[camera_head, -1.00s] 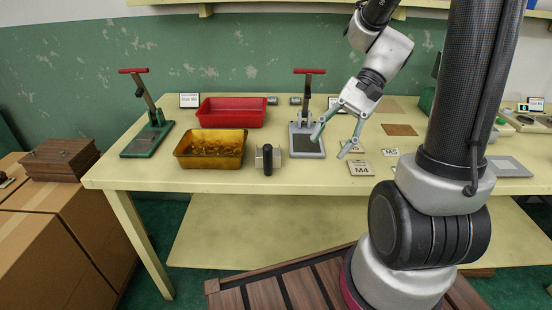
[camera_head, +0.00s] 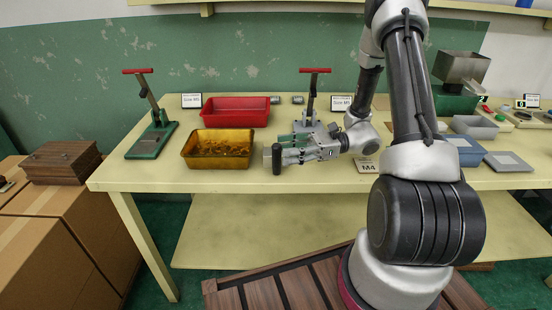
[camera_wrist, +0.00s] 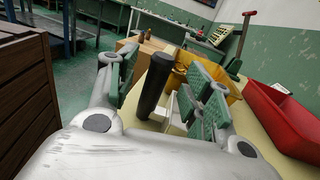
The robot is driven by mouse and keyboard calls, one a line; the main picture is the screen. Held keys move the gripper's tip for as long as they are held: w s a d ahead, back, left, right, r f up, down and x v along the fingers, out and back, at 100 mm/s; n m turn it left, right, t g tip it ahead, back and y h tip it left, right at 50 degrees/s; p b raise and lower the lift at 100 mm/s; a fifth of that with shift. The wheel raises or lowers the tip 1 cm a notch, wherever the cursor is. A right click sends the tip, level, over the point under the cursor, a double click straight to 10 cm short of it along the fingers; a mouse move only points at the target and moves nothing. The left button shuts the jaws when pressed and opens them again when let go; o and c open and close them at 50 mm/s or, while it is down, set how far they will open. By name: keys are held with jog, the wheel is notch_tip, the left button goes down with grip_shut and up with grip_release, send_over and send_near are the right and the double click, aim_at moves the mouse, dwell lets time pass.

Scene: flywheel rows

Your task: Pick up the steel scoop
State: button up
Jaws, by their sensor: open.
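In the wrist view the scoop's black handle (camera_wrist: 154,86) rises between the green finger pads of my gripper (camera_wrist: 164,78). The gripper is open, with a gap visible on the left side of the handle. A pale part of the scoop shows behind the handle.
The amber bin (camera_head: 218,131) with small parts stands close behind and left of the scoop. A red bin (camera_head: 236,104) is farther back. A press with a red handle (camera_head: 314,88) stands behind my gripper, and a green press (camera_head: 150,142) stands left.

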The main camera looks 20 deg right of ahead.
aim_at(277, 151)
jog(key=a, duration=0.3)
jog(key=shift+w+a+f, duration=0.1)
jog(key=shift+w+a, duration=0.05)
jog(key=shift+w, duration=0.05)
grip_shut()
